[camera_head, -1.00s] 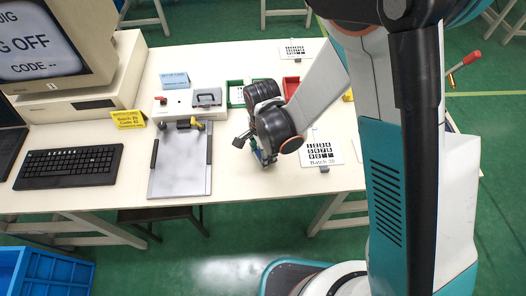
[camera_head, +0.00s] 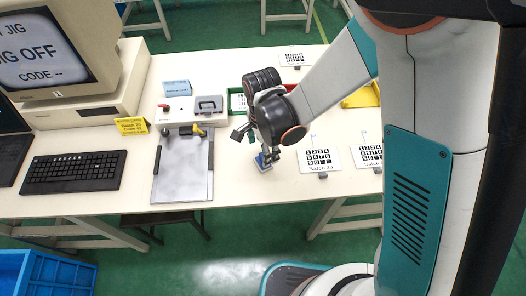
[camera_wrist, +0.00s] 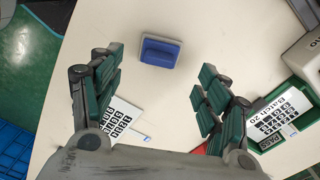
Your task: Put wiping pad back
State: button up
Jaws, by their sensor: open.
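The wiping pad (camera_head: 264,162) is a small blue block on the pale table, below my gripper. In the wrist view, the wiping pad (camera_wrist: 161,51) shows a raised blue grip and lies ahead, roughly centred between the fingers and apart from them. My gripper (camera_head: 262,147) is open and empty above the table, right of the grey plate. The wrist view shows both green-padded fingers of my gripper (camera_wrist: 162,78) spread wide. In the head view, my gripper hides part of the area behind the pad.
The grey plate (camera_head: 182,172) with dark side rails lies left of my gripper, with a white box (camera_head: 177,112) behind it. A green tray (camera_head: 236,100) is behind my gripper. A number card (camera_head: 319,158) stands to the right. The keyboard (camera_head: 72,171) is far left.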

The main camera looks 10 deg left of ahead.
jog(key=shift+r+p, duration=0.75)
jog(key=shift+r, duration=1.95)
